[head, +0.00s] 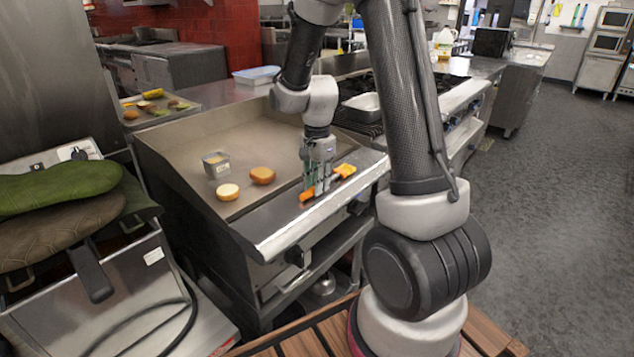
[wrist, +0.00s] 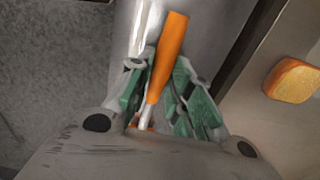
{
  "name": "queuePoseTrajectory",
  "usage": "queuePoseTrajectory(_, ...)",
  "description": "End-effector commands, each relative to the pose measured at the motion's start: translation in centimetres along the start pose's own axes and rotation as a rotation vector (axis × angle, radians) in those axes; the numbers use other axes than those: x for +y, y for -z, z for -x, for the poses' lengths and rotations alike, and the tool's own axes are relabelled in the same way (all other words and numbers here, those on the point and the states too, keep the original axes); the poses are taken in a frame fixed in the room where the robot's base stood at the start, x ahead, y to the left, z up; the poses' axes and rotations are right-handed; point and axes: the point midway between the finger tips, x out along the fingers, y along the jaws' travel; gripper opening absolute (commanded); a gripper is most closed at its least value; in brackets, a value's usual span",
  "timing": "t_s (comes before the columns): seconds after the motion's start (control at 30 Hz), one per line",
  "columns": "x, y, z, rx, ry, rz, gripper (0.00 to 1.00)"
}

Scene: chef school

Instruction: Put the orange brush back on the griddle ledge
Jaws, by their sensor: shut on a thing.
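The orange brush (head: 345,170) is in my gripper (head: 319,188), low over the front ledge (head: 272,228) of the griddle. One orange end shows on each side of the fingers in the head view. In the wrist view, the orange handle (wrist: 169,50) runs up between the green finger pads of my gripper (wrist: 160,92), with a pale metal shaft below it. My gripper is shut on the brush. The ledge (wrist: 215,25) lies beneath it. I cannot tell whether the brush touches the ledge. The fingers hide the brush's middle.
On the griddle plate (head: 260,140) are a small metal container (head: 216,165) and two bun pieces (head: 262,176) (head: 228,192). One bun also shows in the wrist view (wrist: 292,80). Burners with a metal tray (head: 364,104) adjoin the griddle's right side.

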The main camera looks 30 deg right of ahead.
Motion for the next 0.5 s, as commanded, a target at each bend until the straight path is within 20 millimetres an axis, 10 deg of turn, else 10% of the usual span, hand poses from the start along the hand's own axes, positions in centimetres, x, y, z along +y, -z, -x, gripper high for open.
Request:
queuePoseTrajectory(0.1, 0.0, 0.0, -0.23, 0.0, 0.0, 0.0, 0.0)
queuePoseTrajectory(0.13, -0.01, 0.0, -0.23, 0.0, 0.0, 0.0, 0.24)
queuePoseTrajectory(0.23, -0.01, 0.0, -0.2, 0.0, 0.0, 0.0, 0.42)
queuePoseTrajectory(0.5, -0.01, 0.01, -0.18, 0.0, 0.0, 0.0, 0.42)
